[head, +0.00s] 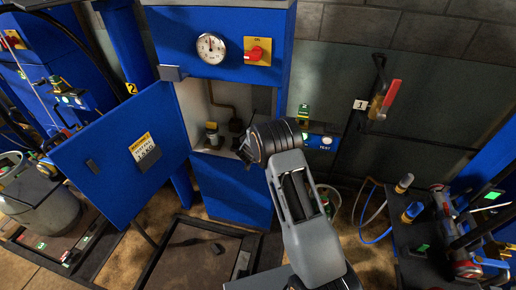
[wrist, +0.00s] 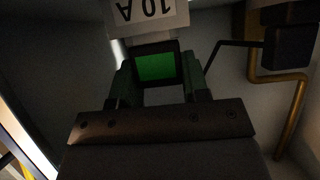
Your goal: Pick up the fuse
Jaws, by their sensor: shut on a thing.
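The fuse (wrist: 150,17) has a white label reading "10 A", upside down in the wrist view, at the top edge. My gripper (wrist: 158,68) is shut on it, with a finger on each side of a dark-framed green patch. In the head view my arm reaches into the open blue cabinet (head: 232,195), and its dark wrist covers the right part of the opening. The fuse's far end is out of view.
The blue cabinet door (head: 128,150) hangs open to the left. A gauge (head: 211,48) and a red switch (head: 256,53) sit above the opening. A brown pipe (wrist: 291,120) and a black box (wrist: 287,42) are at the right inside. A red-handled lever (head: 385,100) is on the wall.

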